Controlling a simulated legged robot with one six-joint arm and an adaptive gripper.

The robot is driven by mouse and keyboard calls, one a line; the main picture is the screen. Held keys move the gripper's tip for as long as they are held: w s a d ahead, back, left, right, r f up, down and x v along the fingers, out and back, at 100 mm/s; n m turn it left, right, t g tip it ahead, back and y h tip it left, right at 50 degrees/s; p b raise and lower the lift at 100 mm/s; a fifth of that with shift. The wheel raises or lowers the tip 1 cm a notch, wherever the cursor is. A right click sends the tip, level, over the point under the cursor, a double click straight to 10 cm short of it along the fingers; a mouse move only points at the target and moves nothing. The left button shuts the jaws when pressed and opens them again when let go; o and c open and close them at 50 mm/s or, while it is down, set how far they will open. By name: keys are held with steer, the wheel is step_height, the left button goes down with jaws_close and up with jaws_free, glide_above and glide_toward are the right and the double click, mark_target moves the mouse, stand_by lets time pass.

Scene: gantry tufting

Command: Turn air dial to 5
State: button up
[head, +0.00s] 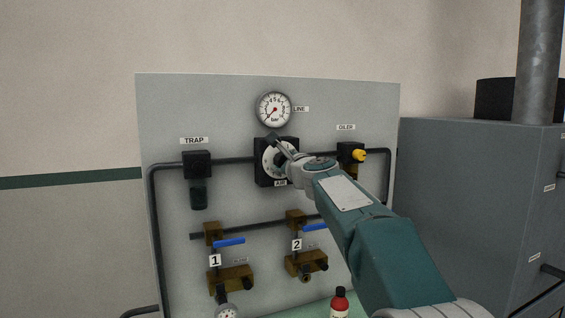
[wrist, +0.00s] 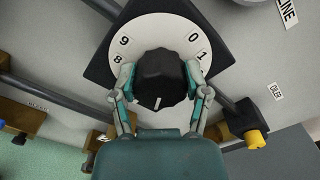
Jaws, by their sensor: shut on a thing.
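The air dial (head: 268,160) is a white numbered disc on a black square block, labelled AIR, at the middle of the grey panel. In the wrist view its white face (wrist: 190,32) shows 8, 9, 0 and 1; the other numbers are hidden behind the knob and my gripper. The black knob (wrist: 158,72) has a white mark on its lower edge, pointing towards my gripper's base. My gripper (wrist: 160,82) is shut on the knob, one finger on each side. In the head view my arm partly covers the dial.
A round LINE gauge (head: 274,110) sits above the dial, its needle pointing lower left. The TRAP unit (head: 197,165) is to the left, the OILER with a yellow knob (head: 359,155) to the right. Blue-handled valves (head: 229,242) are below.

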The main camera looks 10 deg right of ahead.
steer(key=shift+w+f, duration=0.15)
steer(key=shift+f, duration=0.3)
steer(key=o, duration=1.1)
steer(key=shift+o, duration=0.2)
steer(key=shift+r, duration=0.25)
steer(key=shift+s+d+r, duration=0.1)
steer(key=shift+s, duration=0.3)
steer(key=s+d, duration=0.2)
steer(key=s, duration=0.9)
steer(key=shift+f, duration=0.2)
steer(key=shift+d, duration=0.1)
